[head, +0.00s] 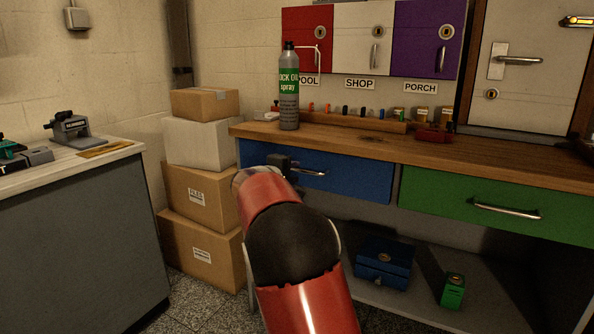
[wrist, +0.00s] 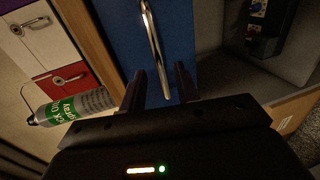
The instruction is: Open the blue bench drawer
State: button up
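The blue bench drawer (head: 350,184) is under the left part of the wooden bench top, and its front looks closed. Its metal bar handle (head: 313,173) shows to the right of my gripper (head: 284,163) in the head view. My red arm hides the drawer's lower left part. In the wrist view, the blue front (wrist: 178,30) is ahead and the handle (wrist: 153,42) runs down between my two dark fingers (wrist: 160,76). The fingers are apart, with visible gaps on both sides of the bar. I see no grip on it.
A spray can (head: 289,90) stands on the bench (head: 480,160) above the drawer. Stacked boxes (head: 200,195) stand left of the bench. A green drawer (head: 540,212) is to the right. A blue box (head: 383,264) and green box (head: 453,291) sit on the lower shelf.

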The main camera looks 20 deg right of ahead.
jog(key=shift+x, duration=1.45)
grip_shut()
